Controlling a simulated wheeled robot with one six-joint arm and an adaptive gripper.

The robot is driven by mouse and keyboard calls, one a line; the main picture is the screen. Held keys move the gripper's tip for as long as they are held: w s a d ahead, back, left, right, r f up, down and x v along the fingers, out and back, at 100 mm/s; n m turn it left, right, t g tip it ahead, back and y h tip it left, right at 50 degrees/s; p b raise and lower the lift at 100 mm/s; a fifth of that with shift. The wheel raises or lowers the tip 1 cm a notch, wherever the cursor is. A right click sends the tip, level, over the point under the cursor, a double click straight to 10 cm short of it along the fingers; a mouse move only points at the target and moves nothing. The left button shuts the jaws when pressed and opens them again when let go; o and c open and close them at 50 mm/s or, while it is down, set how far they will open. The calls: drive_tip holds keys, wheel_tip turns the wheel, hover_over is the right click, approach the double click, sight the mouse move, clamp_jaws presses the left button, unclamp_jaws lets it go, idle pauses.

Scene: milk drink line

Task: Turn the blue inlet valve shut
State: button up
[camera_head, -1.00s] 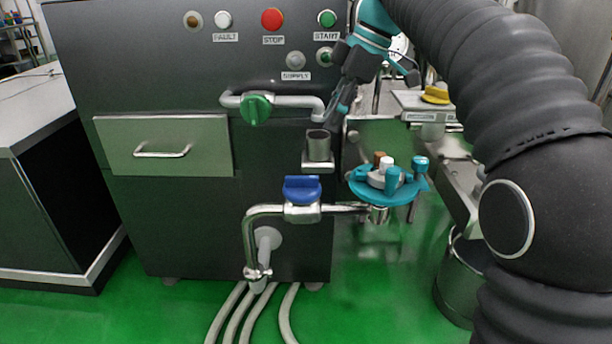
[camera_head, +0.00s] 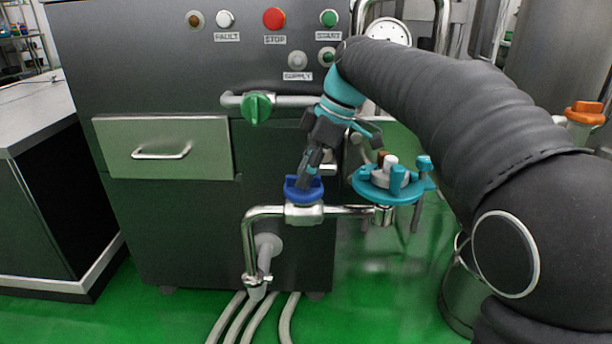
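The blue inlet valve (camera_head: 292,190) has a blue handle on a silver pipe fitting, low on the front of the dark machine. The handle lies across the picture, in line with the horizontal part of the pipe. My gripper (camera_head: 305,180) points down at the handle from above, and its fingertips overlap the handle's middle and right part. The fingers look close together, but whether they are closed on the handle cannot be made out. Part of the handle is hidden behind them.
A green valve (camera_head: 257,108) sits on a pipe above left. A teal round fixture (camera_head: 395,185) stands close on the right. A drawer (camera_head: 163,147) is at the left. Buttons, including a red stop button (camera_head: 274,18), line the top. Pale hoses (camera_head: 252,318) run along the green floor.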

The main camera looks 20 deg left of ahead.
drive_tip(key=shift+f, duration=0.15)
clamp_jaws()
